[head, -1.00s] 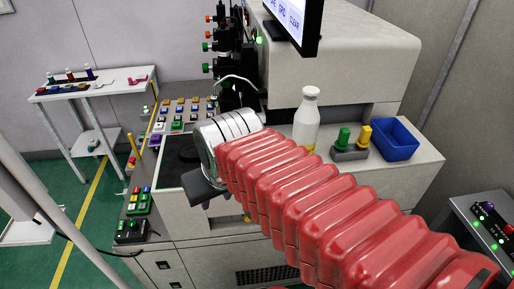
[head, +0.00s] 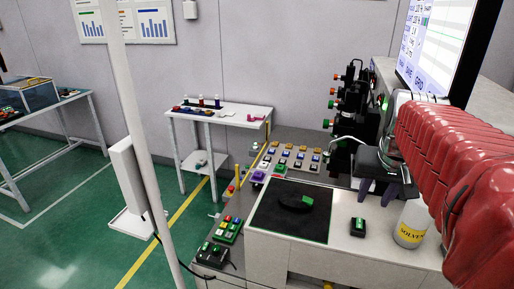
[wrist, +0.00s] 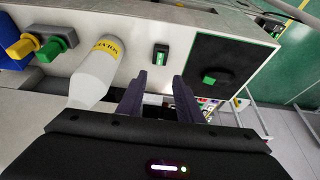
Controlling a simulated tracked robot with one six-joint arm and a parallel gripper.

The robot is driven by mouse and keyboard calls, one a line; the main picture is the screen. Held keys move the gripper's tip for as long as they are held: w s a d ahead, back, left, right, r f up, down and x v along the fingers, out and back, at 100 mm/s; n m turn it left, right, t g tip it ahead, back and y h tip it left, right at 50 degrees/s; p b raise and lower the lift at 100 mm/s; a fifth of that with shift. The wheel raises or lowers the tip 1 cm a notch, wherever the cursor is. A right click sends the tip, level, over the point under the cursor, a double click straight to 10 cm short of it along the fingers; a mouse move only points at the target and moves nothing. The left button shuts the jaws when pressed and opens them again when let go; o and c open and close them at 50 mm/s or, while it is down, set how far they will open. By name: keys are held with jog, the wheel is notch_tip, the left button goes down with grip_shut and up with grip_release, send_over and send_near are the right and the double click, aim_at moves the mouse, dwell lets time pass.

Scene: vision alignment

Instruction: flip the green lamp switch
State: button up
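A small black switch with a lit green rocker (head: 358,227) sits on the pale machine top, between the black mat and the solvent bottle. The wrist view also shows this green switch (wrist: 160,58), ahead of and between my fingers. My gripper (head: 382,192) is above and behind the switch in the head view, apart from it. In the wrist view my gripper (wrist: 159,88) has its two dark purple fingers spread with nothing between them. Part of the gripper is hidden by my red arm sleeve in the head view.
A white solvent bottle (head: 411,226) stands right of the switch, close to my arm. A black mat (head: 291,208) with a green block (head: 307,200) lies to the left. A monitor (head: 435,45) and black stage column (head: 347,115) stand behind. Green and yellow knobs (wrist: 50,49) are beyond the bottle.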

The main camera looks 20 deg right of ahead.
aim_at(359, 223)
jog(key=x, duration=1.3)
jog(key=shift+w+d+f, duration=0.1)
jog(key=shift+w+f, duration=0.1)
jog(key=shift+f, duration=0.15)
jog(key=shift+c, duration=0.4)
grip_shut()
